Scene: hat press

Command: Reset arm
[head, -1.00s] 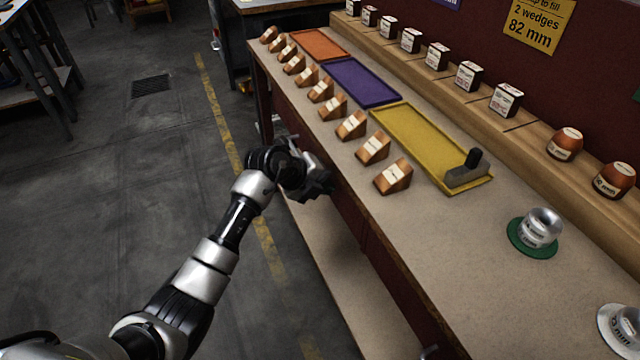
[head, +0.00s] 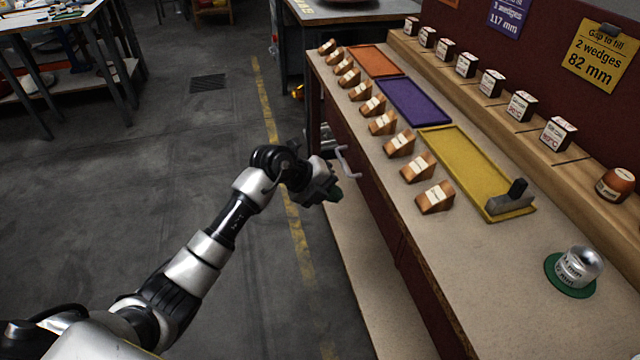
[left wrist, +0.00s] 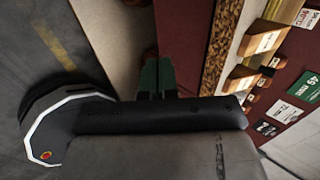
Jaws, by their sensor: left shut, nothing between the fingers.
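My left gripper (head: 334,193) is at the end of my left arm, in front of the workbench's near side and below its top. Its fingers are shut with nothing held. In the left wrist view the closed green fingers (left wrist: 157,78) point towards the dark red bench front. My right gripper is not in either view.
The workbench (head: 490,265) carries a row of copper wedges (head: 434,197), orange, purple (head: 414,101) and yellow (head: 463,161) trays, and a metal cup on a green disc (head: 577,270). A drawer handle (head: 345,160) sticks out near my gripper. Open floor (head: 180,170) lies left.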

